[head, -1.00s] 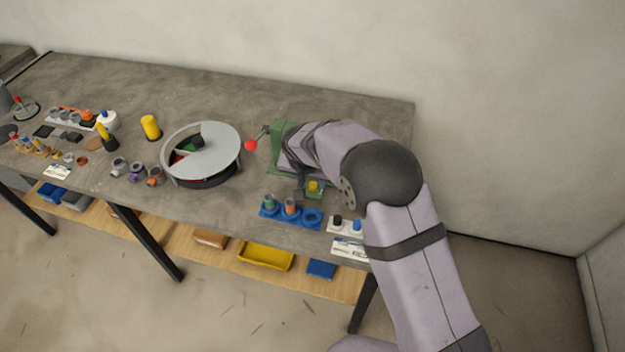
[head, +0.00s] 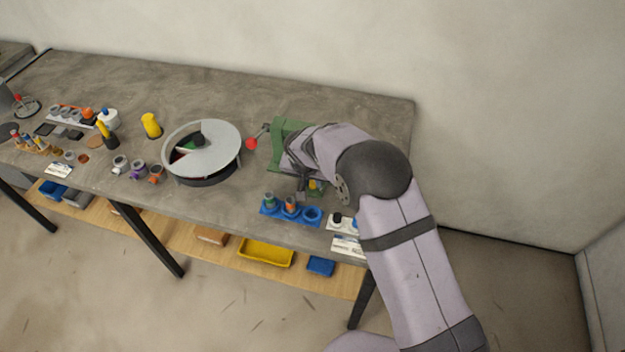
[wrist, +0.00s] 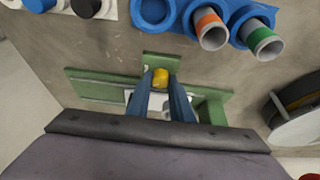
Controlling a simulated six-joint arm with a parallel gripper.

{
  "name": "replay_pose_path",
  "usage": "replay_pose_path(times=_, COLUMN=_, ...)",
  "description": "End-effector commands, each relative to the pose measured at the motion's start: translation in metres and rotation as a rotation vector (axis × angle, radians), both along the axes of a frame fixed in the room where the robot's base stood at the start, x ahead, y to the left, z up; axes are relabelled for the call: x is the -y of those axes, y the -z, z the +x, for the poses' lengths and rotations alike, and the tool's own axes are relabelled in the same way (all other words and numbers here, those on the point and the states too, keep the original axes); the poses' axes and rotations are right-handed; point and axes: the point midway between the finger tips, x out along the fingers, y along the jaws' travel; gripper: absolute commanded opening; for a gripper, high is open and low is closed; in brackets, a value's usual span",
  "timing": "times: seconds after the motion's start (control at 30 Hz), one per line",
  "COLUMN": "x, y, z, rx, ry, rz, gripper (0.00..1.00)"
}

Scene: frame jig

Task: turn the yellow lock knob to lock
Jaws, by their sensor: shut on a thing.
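The yellow lock knob (wrist: 161,78) sits on the green frame jig (wrist: 100,88) in the wrist view. My gripper (wrist: 160,80) points down at the jig, its two blue-grey fingers on either side of the knob and shut on it. In the head view the knob (head: 313,186) shows as a small yellow spot beside my gripper (head: 303,193), and my arm covers much of the green jig (head: 290,128). Which way the knob is turned cannot be made out.
A blue holder (head: 285,208) with grey cylinders, one banded orange and one green, stands just in front of the jig. A white holder (head: 345,221) with black and blue caps is beside it. A red-balled lever (head: 251,143) and round grey turntable (head: 210,140) are to the left.

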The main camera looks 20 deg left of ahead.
Motion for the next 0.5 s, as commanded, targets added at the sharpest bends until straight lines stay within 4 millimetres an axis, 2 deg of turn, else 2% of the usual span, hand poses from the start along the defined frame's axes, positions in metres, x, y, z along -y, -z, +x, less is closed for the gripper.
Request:
replay_pose_path(times=0.27, x=0.0010, y=-0.0003, z=-0.0003, rx=-0.001, ry=-0.061, rz=0.000, gripper=0.00)
replay_pose_path(times=0.5, x=0.0024, y=-0.0014, z=0.0001, rx=-0.002, ry=-0.201, rz=0.000, gripper=0.00)
